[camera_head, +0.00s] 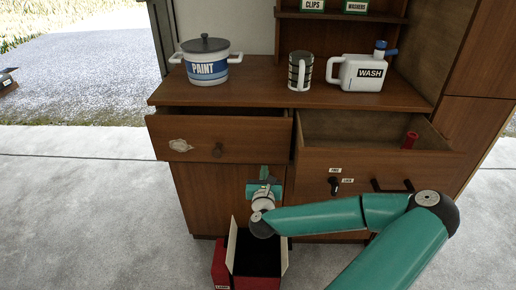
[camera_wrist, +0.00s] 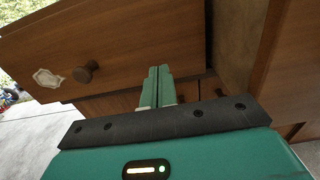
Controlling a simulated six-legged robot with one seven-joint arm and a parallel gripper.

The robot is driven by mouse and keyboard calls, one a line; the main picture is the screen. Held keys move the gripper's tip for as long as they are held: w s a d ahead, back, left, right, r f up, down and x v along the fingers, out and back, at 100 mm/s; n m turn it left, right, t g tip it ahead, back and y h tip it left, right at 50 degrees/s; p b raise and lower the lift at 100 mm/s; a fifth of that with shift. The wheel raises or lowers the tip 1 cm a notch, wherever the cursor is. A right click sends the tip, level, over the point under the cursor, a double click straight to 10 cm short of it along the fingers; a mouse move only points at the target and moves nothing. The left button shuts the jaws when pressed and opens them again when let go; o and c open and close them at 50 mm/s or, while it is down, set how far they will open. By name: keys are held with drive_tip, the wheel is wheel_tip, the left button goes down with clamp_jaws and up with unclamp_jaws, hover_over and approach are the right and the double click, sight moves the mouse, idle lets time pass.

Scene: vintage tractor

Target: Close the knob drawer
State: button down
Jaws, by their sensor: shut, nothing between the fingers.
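The knob drawer (camera_head: 236,141) is the left drawer of the wooden cabinet and is pulled partly out. It has one round knob (camera_head: 217,150) and a pale worn patch on its left side. In the wrist view its front (camera_wrist: 130,45) fills the upper left, with the knob (camera_wrist: 87,72) left of my fingers. My gripper (camera_head: 265,172) is shut and empty. In the head view it shows below the right part of the drawer front. In the wrist view its fingertips (camera_wrist: 160,70) overlap the drawer's lower edge; I cannot tell whether they touch.
The right drawer (camera_head: 375,162) is open too, with a red spool-like object (camera_head: 409,140) inside. An open red box (camera_head: 222,265) stands on the floor below my gripper.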

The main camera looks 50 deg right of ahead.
sight(267, 143)
drive_tip(key=x, duration=1.3)
drive_tip(key=shift+d, duration=0.45)
drive_tip(key=shift+d, duration=0.1)
